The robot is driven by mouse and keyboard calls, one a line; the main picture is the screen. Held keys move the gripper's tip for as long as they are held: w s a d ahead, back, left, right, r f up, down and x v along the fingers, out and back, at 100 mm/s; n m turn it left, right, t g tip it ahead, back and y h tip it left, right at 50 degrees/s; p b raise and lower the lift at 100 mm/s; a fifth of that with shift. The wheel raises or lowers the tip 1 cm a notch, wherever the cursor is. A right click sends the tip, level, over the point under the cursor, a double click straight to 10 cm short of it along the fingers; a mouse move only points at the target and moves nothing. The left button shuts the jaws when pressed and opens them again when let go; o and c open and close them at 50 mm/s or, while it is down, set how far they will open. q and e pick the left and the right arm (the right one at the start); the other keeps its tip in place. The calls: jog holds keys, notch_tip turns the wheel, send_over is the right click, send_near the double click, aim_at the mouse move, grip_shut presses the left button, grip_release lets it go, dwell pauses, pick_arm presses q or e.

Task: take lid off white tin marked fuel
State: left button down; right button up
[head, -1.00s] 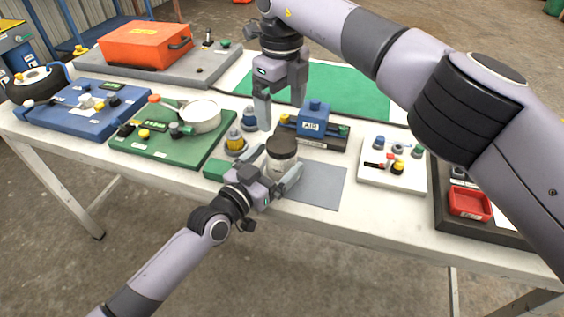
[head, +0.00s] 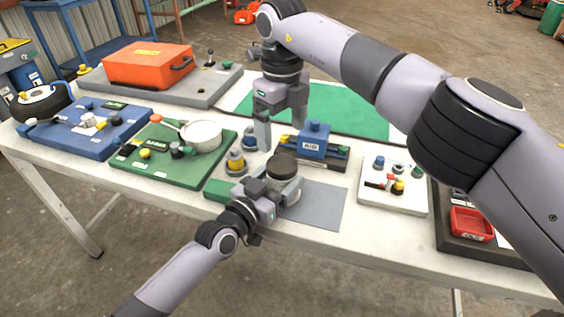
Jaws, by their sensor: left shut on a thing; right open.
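A pale tin (head: 276,182) with a dark brown lid (head: 283,163) stands upright near the front middle of the table, at the edge of a grey mat (head: 320,203). No marking on it can be read. My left gripper (head: 284,188) is shut on the tin's body from the front, below the lid. The lid sits on top of the tin. My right gripper (head: 283,132) is open and empty, pointing down behind and above the lid, apart from it in the picture. Part of the tin's body is hidden by the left gripper.
A blue box marked AIR (head: 314,141) stands close behind the tin. A yellow and grey knobbed piece (head: 236,162) is just left. A green board with a white pot (head: 202,135) lies further left, a white board (head: 395,201) to the right. The grey mat is clear.

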aim_at(282, 164)
jog(key=m, duration=0.6)
jog(key=shift+m, duration=0.4)
jog(key=m, duration=1.2)
jog(key=shift+m, duration=0.4)
jog(key=m, duration=0.6)
jog(key=shift+m, duration=0.3)
jog(key=shift+f, duration=4)
